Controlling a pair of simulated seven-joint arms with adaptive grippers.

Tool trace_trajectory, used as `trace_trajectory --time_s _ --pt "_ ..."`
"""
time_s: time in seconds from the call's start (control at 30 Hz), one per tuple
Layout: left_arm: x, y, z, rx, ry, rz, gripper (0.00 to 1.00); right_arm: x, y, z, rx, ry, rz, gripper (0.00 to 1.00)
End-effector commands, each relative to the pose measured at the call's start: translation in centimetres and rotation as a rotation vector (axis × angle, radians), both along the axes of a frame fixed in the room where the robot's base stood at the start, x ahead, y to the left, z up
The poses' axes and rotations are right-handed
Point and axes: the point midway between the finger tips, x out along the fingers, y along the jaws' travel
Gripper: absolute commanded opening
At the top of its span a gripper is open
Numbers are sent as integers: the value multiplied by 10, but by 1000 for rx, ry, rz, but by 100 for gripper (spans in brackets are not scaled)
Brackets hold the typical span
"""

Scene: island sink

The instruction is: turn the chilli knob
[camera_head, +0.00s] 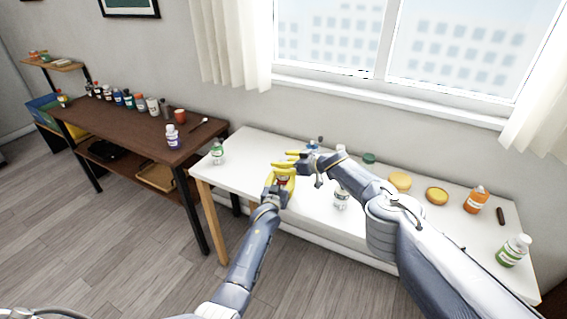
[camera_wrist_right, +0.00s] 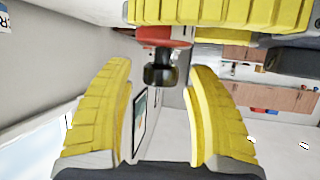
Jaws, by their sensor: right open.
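My left gripper (camera_head: 280,181) holds a small red and white container (camera_head: 283,180) between its yellow fingers, above the white table. In the right wrist view the red part of the container (camera_wrist_right: 165,35) shows beside the left gripper's yellow fingers (camera_wrist_right: 220,12). A dark knob (camera_wrist_right: 160,75) sticks out from the red part. My right gripper (camera_head: 286,159) is close to the left one. Its two yellow fingers (camera_wrist_right: 160,110) are apart, with the knob between their tips in that view. Contact cannot be told. The container's label cannot be read.
The white table (camera_head: 240,190) carries a green-labelled bottle (camera_head: 218,152), a clear bottle (camera_head: 341,199), two yellow-topped round items (camera_head: 400,181), an orange bottle (camera_head: 476,199) and a green bottle (camera_head: 513,250). A brown table (camera_head: 130,125) with several bottles stands at left.

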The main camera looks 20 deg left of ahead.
Motion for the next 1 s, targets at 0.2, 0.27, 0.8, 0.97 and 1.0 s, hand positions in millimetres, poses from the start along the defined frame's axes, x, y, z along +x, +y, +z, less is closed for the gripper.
trace_trajectory --time_s 0.2,0.27,0.8,0.97,1.0 --pt "0 0 0 0 0 0 15 0 0 0 1 0 0 56" --pt "0 0 0 0 0 0 15 0 0 0 1 0 0 56" --pt "0 0 0 0 0 0 15 0 0 0 1 0 0 6" --pt "0 0 0 0 0 0 15 0 0 0 1 0 0 1" --pt "0 0 0 0 0 -1 15 0 0 0 0 1 0 1"
